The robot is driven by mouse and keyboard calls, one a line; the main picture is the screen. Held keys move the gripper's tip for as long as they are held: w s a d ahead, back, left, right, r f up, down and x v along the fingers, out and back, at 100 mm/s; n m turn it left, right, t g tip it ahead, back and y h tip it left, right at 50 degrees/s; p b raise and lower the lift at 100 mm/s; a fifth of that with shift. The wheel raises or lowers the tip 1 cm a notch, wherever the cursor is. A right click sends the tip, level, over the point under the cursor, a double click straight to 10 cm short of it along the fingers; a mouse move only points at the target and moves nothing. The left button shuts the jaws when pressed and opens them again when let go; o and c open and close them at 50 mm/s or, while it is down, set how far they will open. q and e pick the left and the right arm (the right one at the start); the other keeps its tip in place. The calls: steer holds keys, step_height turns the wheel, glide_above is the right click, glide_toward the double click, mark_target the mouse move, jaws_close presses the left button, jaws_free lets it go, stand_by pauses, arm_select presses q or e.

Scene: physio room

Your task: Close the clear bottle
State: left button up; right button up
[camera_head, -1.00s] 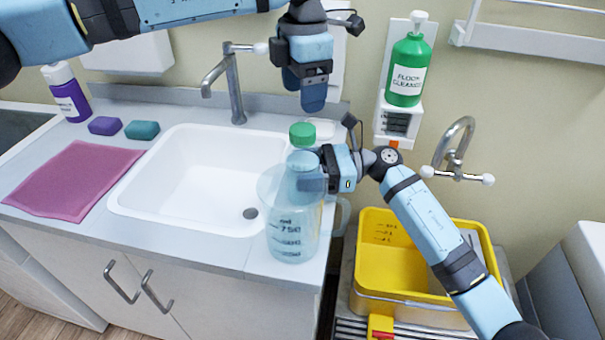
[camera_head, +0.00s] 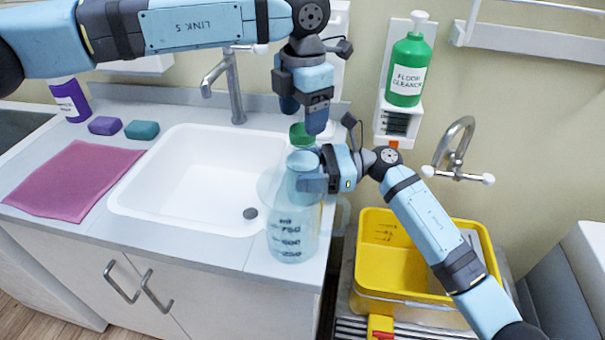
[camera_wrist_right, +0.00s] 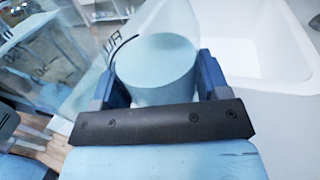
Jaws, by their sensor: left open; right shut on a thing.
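The clear bottle (camera_head: 304,180) is a pale blue see-through cylinder at the counter's right end. My right gripper (camera_head: 312,184) is shut around it from the right. In the right wrist view the bottle (camera_wrist_right: 158,72) sits between the two fingers, with no green on the part that shows. A green cap (camera_head: 299,138) shows just above the bottle's top in the head view; I cannot tell whether it touches the bottle. My open left gripper (camera_head: 303,120) points down right at the cap, its fingers partly covering it.
A clear vessel with measuring marks (camera_head: 290,245) overlaps the bottle at the counter's front edge. The white sink (camera_head: 150,200) is left of it. A yellow bucket (camera_head: 375,280) stands lower right. A green floor cleaner bottle (camera_head: 407,75) is on the wall.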

mark_target(302, 129)
arm_select(q)
steer(key=shift+f, duration=1.55)
steer(key=c, duration=0.9)
steer(key=shift+c, duration=0.2)
steer(key=o, duration=1.1)
step_height(302, 129, up, 12)
steer(key=shift+r, duration=0.1)
